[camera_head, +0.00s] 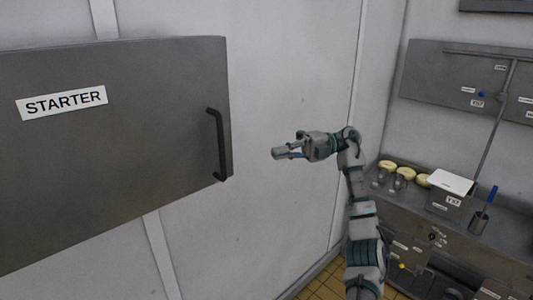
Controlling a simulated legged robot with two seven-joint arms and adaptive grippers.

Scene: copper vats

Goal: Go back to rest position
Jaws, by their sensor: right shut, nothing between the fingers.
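My right gripper (281,154) is shut and empty, at the end of my right arm (356,205) in the middle of the view. It points left, in front of the pale wall panel. It is apart from the grey cabinet labelled "STARTER" (130,150) and its black handle (219,145), which are to its left. The cabinet door looks closed. My left gripper is not in view.
A counter (401,207) on the right holds round yellowish items (405,173), a white-topped box (451,185) and a cup with a blue-handled tool (483,215). A grey panel (430,75) hangs above. Yellow floor tiles (325,285) show below.

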